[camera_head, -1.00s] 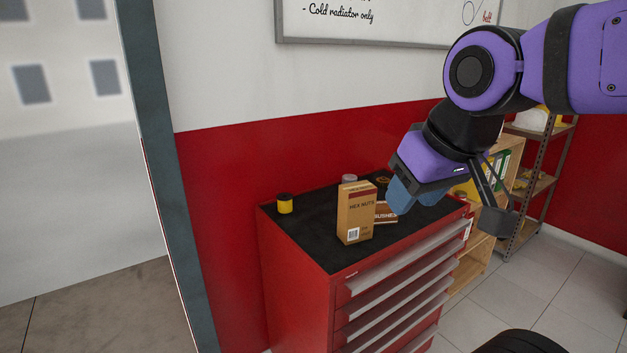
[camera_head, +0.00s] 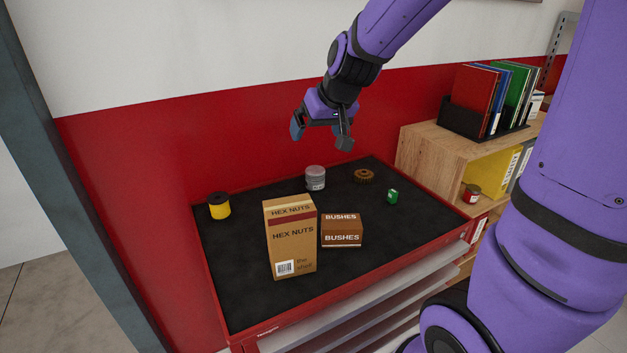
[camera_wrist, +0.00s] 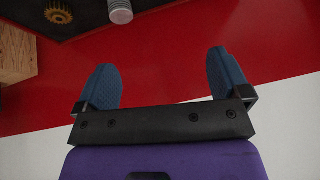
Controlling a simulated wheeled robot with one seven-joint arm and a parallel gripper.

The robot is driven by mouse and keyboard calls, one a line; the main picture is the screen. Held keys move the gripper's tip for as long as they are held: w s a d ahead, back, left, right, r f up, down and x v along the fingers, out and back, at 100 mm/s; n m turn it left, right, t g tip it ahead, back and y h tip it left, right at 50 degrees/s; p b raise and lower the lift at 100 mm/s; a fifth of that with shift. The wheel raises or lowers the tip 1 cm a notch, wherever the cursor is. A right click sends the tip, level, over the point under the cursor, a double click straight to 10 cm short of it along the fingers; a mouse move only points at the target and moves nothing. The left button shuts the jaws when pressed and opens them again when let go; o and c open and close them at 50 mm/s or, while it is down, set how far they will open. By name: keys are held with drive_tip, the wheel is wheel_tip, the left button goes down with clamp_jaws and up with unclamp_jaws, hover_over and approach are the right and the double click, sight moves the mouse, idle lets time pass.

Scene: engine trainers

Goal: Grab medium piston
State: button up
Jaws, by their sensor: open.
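A grey ridged cylinder that looks like the piston (camera_head: 315,179) stands upright on the black top of the red tool cabinet, near its back edge. It also shows in the wrist view (camera_wrist: 120,10), cut off by the top edge. I cannot tell its size class, as no other piston is clear. My gripper (camera_head: 321,138) hangs above and just behind it, apart from it, against the red wall band. In the wrist view my gripper (camera_wrist: 161,57) has its blue fingers spread with nothing between them.
On the cabinet top (camera_head: 245,300) stand a tall hex nuts box (camera_head: 291,240), a bushes box (camera_head: 341,231), a yellow can (camera_head: 219,206), a brown gear (camera_head: 364,176) and a small green item (camera_head: 392,196). A wooden shelf (camera_head: 430,150) adjoins at right.

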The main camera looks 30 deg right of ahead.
drive_tip(key=w+d+f, duration=0.4)
drive_tip(key=w+f, duration=0.3)
drive_tip(key=w, duration=0.1)
drive_tip(key=m+h, duration=0.1)
drive_tip(key=h, duration=0.1)
approach(317, 172)
drive_tip(key=f, duration=0.2)
drive_tip(key=shift+m, duration=0.3)
drive_tip(key=shift+w+r+x, duration=0.1)
drive_tip(key=shift+w+x, duration=0.05)
drive_tip(key=shift+x, duration=1.75)
drive_tip(key=shift+w+r+x, duration=0.1)
drive_tip(key=shift+w+x, duration=0.05)
drive_tip(key=shift+x, duration=1.7)
drive_tip(key=shift+w+r+x, duration=0.1)
drive_tip(key=shift+w+x, duration=0.05)
drive_tip(key=shift+x, duration=1.75)
drive_tip(key=shift+d, duration=0.1)
drive_tip(key=shift+c, duration=0.4)
drive_tip(key=c, duration=1.1)
